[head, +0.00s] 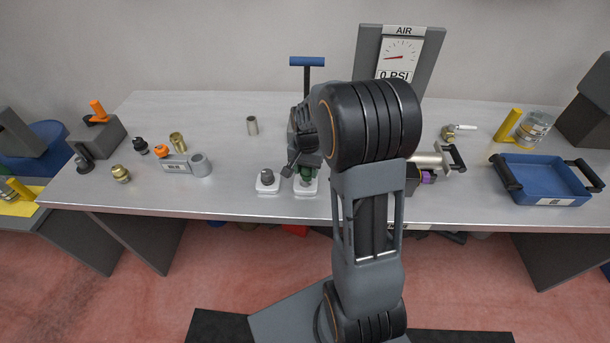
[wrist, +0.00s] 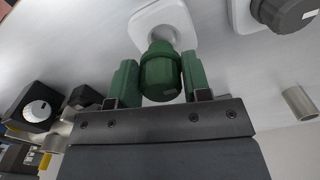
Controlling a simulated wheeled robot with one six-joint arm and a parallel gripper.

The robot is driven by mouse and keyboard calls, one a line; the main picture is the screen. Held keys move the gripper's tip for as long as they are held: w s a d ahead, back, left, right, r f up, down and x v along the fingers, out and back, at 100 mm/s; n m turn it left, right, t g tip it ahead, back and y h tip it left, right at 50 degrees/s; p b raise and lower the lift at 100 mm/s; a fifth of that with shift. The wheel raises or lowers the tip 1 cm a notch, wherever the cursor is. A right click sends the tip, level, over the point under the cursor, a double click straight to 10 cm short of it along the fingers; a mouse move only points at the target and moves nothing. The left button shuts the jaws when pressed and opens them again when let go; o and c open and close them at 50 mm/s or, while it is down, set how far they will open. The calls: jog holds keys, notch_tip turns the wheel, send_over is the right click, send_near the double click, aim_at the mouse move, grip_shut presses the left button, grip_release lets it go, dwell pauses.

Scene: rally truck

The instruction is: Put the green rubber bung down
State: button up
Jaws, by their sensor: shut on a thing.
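The green rubber bung (wrist: 160,75) is between the two green fingers of my gripper (wrist: 157,88) in the wrist view, and my gripper is shut on it. A white square base (wrist: 186,14) with a round top is just beyond the bung's end. In the head view the bung (head: 306,173) shows small below my gripper (head: 304,166), over or on the white base (head: 305,190) near the table's front edge. My arm hides part of this area. I cannot tell whether the bung touches the base.
A second white base (head: 268,188) with a dark grey bung (head: 267,176) stands close on the left. A blue-handled pump (head: 307,62) rises behind. A blue tray (head: 545,178) lies right. The table's middle left is mostly clear.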

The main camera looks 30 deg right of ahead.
aim_at(305, 177)
jog(key=shift+w+a+f+p, duration=0.15)
jog(key=shift+f+p, duration=0.25)
jog(key=shift+f, duration=1.45)
jog(key=shift+f, duration=0.2)
jog(key=o, duration=1.3)
